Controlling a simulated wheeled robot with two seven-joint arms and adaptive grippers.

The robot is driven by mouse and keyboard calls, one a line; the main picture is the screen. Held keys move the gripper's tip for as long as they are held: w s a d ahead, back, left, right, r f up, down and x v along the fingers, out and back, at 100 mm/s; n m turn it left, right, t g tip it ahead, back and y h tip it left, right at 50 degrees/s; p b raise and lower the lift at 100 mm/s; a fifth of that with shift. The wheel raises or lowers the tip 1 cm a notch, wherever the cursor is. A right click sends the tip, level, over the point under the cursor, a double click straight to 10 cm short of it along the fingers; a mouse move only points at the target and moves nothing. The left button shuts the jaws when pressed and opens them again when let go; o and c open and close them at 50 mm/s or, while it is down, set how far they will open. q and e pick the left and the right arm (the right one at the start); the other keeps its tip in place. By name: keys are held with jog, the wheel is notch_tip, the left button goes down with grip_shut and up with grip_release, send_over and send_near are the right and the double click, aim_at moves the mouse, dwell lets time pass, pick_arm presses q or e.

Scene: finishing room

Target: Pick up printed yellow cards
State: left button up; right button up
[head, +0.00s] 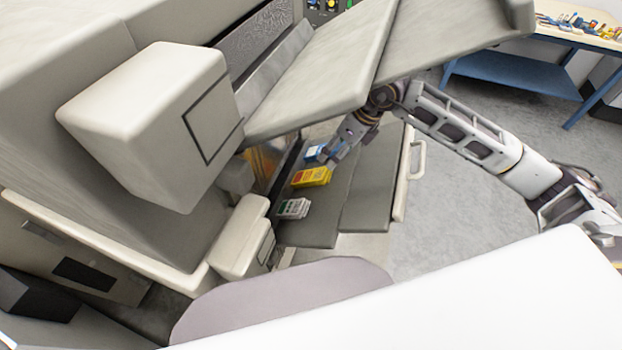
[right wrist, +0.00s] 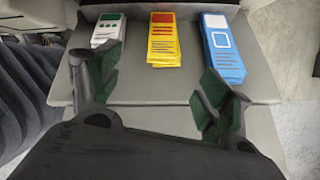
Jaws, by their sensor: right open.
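The printed yellow cards (head: 311,176) lie as a stack on the machine's grey tray, between white-grey cards and blue cards. In the right wrist view the yellow cards (right wrist: 164,40) have a red top block and dark printed lines, and lie beyond the fingertips, roughly centred between them. My right gripper (right wrist: 160,85) is open and empty, with green pads on its fingers. In the head view my right gripper (head: 333,158) reaches in under the raised panel, close to the yellow and blue cards. My left gripper is not in view.
White-grey cards (right wrist: 108,30) lie left of the yellow ones and blue cards (right wrist: 222,48) lie right, with narrow gaps. A raised grey panel (head: 325,75) overhangs the tray (head: 340,200). A handle (head: 417,160) edges the tray. A blue workbench (head: 515,72) stands back right.

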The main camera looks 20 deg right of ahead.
aim_at(322, 174)
jog(key=shift+n, duration=0.4)
jog(key=shift+w+a+n, duration=0.15)
jog(key=shift+n, duration=1.15)
jog(key=shift+p+x, duration=0.65)
jog(key=shift+x, duration=3.6)
jog(key=shift+w+a, duration=0.1)
